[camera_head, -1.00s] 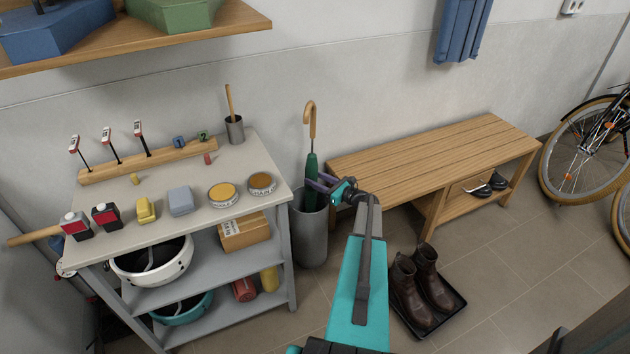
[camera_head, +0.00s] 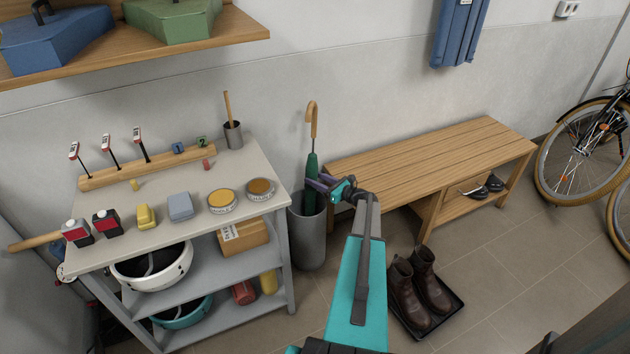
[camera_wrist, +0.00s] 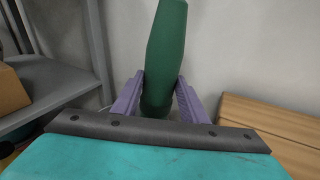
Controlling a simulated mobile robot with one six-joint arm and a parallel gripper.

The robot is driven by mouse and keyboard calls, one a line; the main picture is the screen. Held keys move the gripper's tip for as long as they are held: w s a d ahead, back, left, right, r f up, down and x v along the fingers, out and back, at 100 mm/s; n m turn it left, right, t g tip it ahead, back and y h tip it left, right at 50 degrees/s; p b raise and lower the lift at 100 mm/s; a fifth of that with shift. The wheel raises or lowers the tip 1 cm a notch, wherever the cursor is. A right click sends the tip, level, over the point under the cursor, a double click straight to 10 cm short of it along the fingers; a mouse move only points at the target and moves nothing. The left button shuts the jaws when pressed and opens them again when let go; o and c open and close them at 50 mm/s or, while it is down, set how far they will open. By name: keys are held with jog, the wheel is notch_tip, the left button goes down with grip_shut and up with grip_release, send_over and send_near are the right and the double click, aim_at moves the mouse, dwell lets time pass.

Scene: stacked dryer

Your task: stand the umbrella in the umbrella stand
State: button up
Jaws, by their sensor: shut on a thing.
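The green umbrella (camera_head: 311,170) with a curved wooden handle stands upright, its lower part inside the mouth of the grey cylindrical umbrella stand (camera_head: 310,239). My gripper (camera_head: 318,184) is shut on the umbrella's green body just above the stand's rim. In the wrist view the umbrella (camera_wrist: 167,50) rises between the two purple fingers of my gripper (camera_wrist: 160,98). The umbrella's tip is hidden inside the stand, so I cannot tell whether it touches the bottom.
A workbench (camera_head: 150,233) with tins and tools stands close to the left of the stand. A wooden bench (camera_head: 430,160) is close on the right. Brown boots (camera_head: 420,285) sit on a black tray in front of it. Tiled floor is free at the lower right.

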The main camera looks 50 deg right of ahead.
jog(key=shift+w+d+r+p, duration=0.1)
jog(key=shift+w+d+p, duration=0.1)
jog(key=shift+d+p, duration=0.25)
jog(key=shift+o, duration=0.2)
jog(key=shift+w+d+m, duration=0.2)
jog(key=shift+d+m, duration=0.1)
jog(key=shift+d, duration=0.45)
jog(key=o, duration=1.4)
jog(key=shift+a, duration=0.15)
jog(key=shift+s, duration=0.1)
jog(key=s, duration=0.4)
jog(key=s+d, duration=0.1)
jog(key=s, duration=0.4)
jog(key=s+r, duration=0.1)
jog(key=s, duration=0.3)
jog(key=shift+s+d, duration=0.15)
jog(key=shift+s, duration=0.15)
